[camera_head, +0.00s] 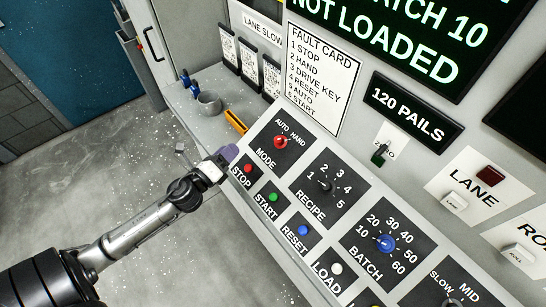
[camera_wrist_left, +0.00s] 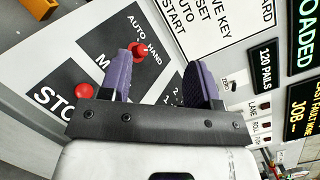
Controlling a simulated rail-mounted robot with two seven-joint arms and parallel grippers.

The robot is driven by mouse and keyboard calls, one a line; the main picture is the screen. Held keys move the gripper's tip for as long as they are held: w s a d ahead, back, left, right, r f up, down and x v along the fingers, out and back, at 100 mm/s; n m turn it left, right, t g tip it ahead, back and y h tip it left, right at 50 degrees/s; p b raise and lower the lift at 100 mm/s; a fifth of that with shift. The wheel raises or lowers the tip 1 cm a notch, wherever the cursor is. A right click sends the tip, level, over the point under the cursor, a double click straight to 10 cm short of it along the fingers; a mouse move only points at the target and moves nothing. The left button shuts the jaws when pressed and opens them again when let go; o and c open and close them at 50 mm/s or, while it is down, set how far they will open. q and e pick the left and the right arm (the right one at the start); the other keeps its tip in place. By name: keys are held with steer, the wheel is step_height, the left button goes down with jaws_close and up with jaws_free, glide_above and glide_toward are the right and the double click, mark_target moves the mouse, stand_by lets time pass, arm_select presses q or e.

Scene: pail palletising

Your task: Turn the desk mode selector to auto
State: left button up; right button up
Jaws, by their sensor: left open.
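The mode selector (camera_head: 281,142) is a red knob on a black plate marked MODE, with AUTO and HAND printed above it, at the desk's upper left. In the left wrist view the red knob (camera_wrist_left: 139,50) shows just beyond the tip of the left-hand finger. Which mark it points at is not clear. My left gripper (camera_head: 228,154) is at the desk's left edge by the STOP plate, left of the selector. In the wrist view the gripper (camera_wrist_left: 163,72) has its purple fingers apart, with nothing held between them. My right gripper is out of view.
The red STOP button (camera_head: 248,169) is close to my left gripper. The START button (camera_head: 272,197), RESET button (camera_head: 302,230) and RECIPE dial (camera_head: 325,186) are nearby. A grey cup (camera_head: 209,103) and an orange object (camera_head: 236,122) are on the ledge behind.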

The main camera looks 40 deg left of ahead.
mark_target(276, 141)
arm_select(q)
steer(key=shift+w+f+m+g+h+b, duration=1)
steer(key=shift+w+f+m+h+b, duration=1.9)
steer(key=shift+m, duration=5.2)
steer(key=w+d, duration=0.1)
steer(key=w, duration=0.1)
steer(key=w+d+h+p, duration=0.1)
steer(key=w, duration=0.2)
steer(key=w+d+f+h, duration=0.1)
steer(key=w, duration=0.2)
steer(key=shift+p+x, duration=0.3)
steer(key=shift+x, duration=0.8)
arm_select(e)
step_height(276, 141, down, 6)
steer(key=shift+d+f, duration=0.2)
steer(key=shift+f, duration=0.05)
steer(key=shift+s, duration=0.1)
